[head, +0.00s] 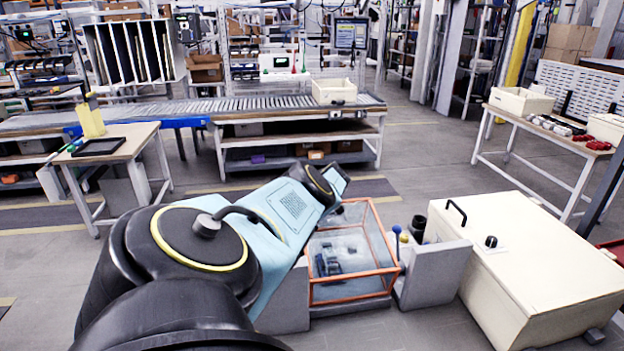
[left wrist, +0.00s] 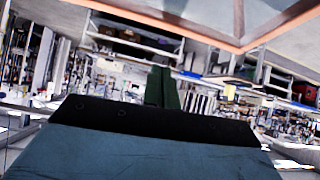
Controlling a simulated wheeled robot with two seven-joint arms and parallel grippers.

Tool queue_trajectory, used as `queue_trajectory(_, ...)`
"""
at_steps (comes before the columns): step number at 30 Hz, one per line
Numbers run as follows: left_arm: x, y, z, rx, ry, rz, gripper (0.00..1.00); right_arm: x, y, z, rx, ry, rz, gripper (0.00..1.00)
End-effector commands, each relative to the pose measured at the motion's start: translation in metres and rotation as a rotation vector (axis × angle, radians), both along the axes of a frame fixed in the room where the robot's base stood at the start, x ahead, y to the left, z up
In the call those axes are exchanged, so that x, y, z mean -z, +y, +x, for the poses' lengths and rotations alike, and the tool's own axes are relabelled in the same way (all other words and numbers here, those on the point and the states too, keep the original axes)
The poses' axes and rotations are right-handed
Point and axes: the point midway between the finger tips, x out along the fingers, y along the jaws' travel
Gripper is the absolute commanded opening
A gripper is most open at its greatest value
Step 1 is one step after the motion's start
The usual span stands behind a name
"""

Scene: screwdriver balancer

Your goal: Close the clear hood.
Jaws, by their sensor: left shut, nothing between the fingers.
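The clear hood (head: 350,246) has an orange frame and clear panels. It stands in the middle of the head view, over a grey bay with dark parts (head: 328,260) inside. I cannot tell how far it is raised. My left arm reaches in from the lower left, and its far end is beside the hood's back left side. The gripper tips are hidden there. In the left wrist view my left gripper (left wrist: 163,88) is shut and empty. An orange frame corner (left wrist: 238,47) with clear panels shows above and right of the fingers; contact cannot be seen. My right gripper is out of view.
A cream cabinet (head: 545,262) with a black handle and knob stands right of the hood. A grey block (head: 435,274) and a blue-knobbed lever (head: 397,232) sit between them. A conveyor bench (head: 290,109) is behind, across open floor.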

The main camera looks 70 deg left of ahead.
Motion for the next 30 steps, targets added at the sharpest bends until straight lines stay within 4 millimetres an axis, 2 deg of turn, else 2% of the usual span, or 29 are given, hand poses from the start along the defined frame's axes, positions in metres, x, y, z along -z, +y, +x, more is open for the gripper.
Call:
queue_trajectory(1, -0.007, 0.023, -0.014, -0.017, -0.027, 0.1, 0.0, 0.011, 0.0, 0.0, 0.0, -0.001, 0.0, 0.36)
queue_trajectory(3, -0.029, 0.047, -0.025, -0.015, -0.082, 0.229, 0.0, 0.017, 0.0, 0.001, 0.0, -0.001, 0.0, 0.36)
queue_trajectory(6, -0.061, 0.07, -0.033, 0.034, -0.149, 0.387, 0.0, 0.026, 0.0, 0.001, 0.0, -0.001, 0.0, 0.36)
queue_trajectory(11, -0.108, 0.08, -0.034, 0.178, -0.244, 0.557, 0.0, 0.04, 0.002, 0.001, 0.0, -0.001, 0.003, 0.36)
queue_trajectory(15, -0.134, 0.07, -0.023, 0.344, -0.287, 0.609, 0.0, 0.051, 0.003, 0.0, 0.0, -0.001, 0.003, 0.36)
queue_trajectory(19, -0.143, 0.05, -0.011, 0.494, -0.288, 0.582, 0.0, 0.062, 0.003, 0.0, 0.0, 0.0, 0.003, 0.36)
queue_trajectory(24, -0.135, 0.017, 0.0, 0.627, -0.233, 0.466, 0.0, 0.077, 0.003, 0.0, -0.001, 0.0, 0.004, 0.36)
queue_trajectory(30, -0.11, -0.022, -0.003, 0.641, -0.117, 0.284, 0.0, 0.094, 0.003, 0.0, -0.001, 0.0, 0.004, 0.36)
